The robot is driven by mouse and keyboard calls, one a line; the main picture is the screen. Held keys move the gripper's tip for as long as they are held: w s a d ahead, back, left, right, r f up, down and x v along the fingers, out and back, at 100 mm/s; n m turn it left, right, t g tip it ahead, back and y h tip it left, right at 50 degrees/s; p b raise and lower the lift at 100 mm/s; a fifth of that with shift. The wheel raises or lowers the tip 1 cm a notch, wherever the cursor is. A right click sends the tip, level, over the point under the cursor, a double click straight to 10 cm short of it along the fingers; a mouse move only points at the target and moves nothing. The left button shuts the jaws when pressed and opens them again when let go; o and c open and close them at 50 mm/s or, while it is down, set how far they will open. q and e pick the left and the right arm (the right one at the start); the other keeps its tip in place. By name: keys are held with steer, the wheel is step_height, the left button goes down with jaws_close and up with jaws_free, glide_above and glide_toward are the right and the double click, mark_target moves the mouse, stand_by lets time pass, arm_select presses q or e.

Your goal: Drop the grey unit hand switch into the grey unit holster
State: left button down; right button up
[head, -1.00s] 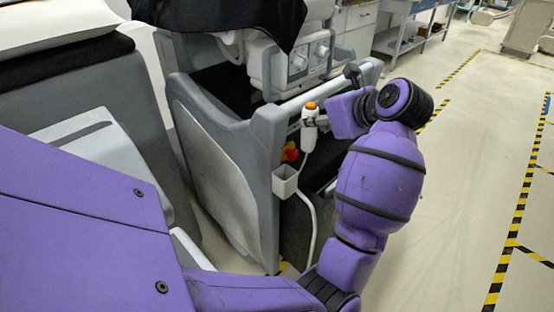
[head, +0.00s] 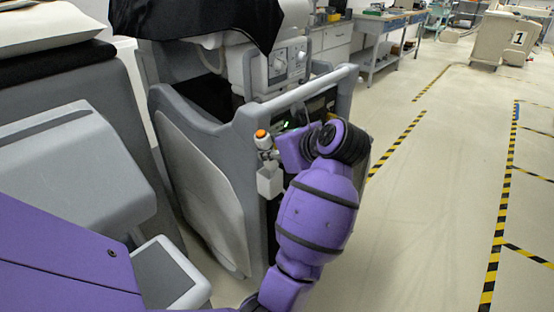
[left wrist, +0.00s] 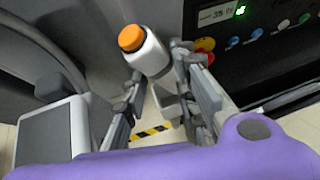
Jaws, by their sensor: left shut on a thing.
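The hand switch (head: 263,143) is a pale handle with an orange button on top, upright in the head view. My left gripper (head: 272,152) is shut on it, reaching in from the right. The small pale grey holster (head: 270,182) is on the grey unit's corner, directly below the switch; I cannot tell whether the switch's lower end is inside it. In the left wrist view the switch (left wrist: 152,57) sits between the fingers of my left gripper (left wrist: 160,70), and part of the holster (left wrist: 166,106) shows beneath. My right gripper is out of view.
The grey unit (head: 213,185) has a rail (head: 310,90) along its top and a dark panel (left wrist: 255,50) with coloured knobs. A red and yellow knob (left wrist: 205,48) is close beside the fingers. Another grey cart (head: 75,165) stands left. Open floor lies right.

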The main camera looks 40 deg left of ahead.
arm_select(q)
steer(key=shift+d+f, duration=0.1)
steer(key=shift+f, duration=0.85)
steer(key=c, duration=1.6)
jaws_free()
steer(key=shift+w+f, duration=0.1)
steer(key=shift+f, duration=0.05)
steer(key=shift+o, duration=1.3)
steer(key=shift+w+a+f, duration=0.1)
steer(key=shift+w+a, duration=0.2)
steer(key=shift+w, duration=0.05)
steer(key=v, duration=1.2)
steer(key=shift+r, duration=0.6)
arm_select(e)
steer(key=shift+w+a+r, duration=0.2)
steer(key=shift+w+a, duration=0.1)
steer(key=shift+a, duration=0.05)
